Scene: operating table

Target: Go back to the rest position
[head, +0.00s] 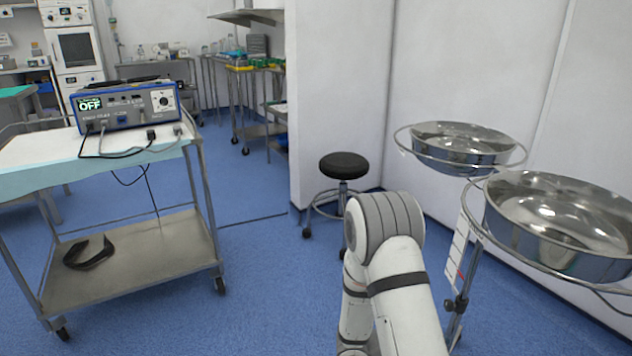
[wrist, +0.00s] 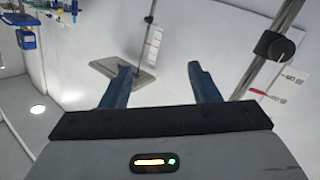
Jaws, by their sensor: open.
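My gripper (wrist: 160,84) shows in the wrist view with its two blue fingers apart and nothing between them. It is open and empty. The wrist view is tilted, with a pale wall, metal poles and a flat metal plate (wrist: 122,72) beyond the fingers. In the head view my white and grey arm rises from the bottom middle and bends at a grey joint. The gripper itself does not show in the head view.
Two steel basins (head: 462,146) (head: 560,222) on ring stands are close on the right of my arm. A wheeled cart (head: 135,262) with a blue device (head: 126,106) reading OFF stands at the left. A black stool (head: 344,166) is behind the arm, by the wall. Blue floor is clear between cart and arm.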

